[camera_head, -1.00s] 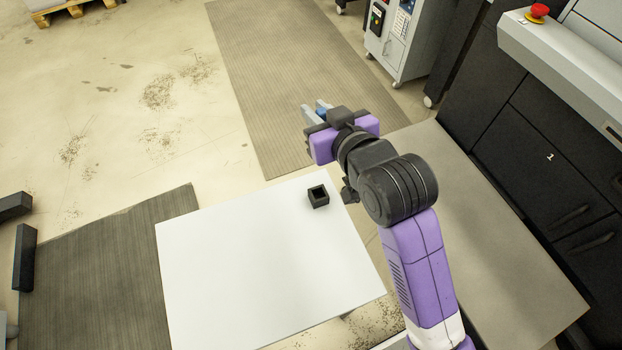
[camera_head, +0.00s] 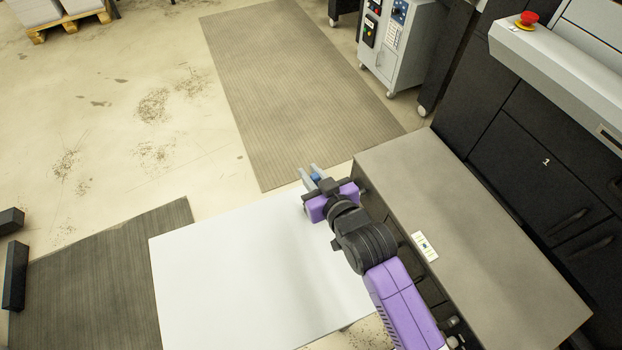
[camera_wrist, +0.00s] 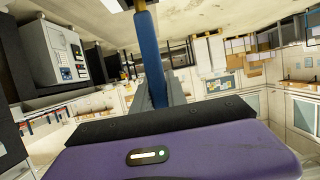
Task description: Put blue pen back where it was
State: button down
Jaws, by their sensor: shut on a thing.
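The blue pen (camera_wrist: 150,58) runs lengthwise up the wrist view, between the fingers of my gripper (camera_wrist: 160,88). My gripper (camera_head: 311,172) is shut on the pen, over the far right corner of the white table (camera_head: 240,270). The small black square holder seen earlier near that corner is now hidden, apparently behind my gripper and wrist.
A grey bench-like surface (camera_head: 470,240) lies close to the right of my arm. A black machine (camera_head: 540,150) with a red button (camera_head: 528,19) stands beyond it. The visible white tabletop is clear. A ribbed mat (camera_head: 290,80) lies on the floor beyond the table.

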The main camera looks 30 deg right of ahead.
jog(key=shift+f, duration=1.2)
jog(key=shift+f, duration=0.2)
jog(key=c, duration=1.3)
grip_release()
jog(key=shift+r, duration=0.1)
jog(key=shift+c, duration=0.2)
jog(key=shift+s+r, duration=0.25)
jog(key=shift+s, duration=0.15)
jog(key=v, duration=1.1)
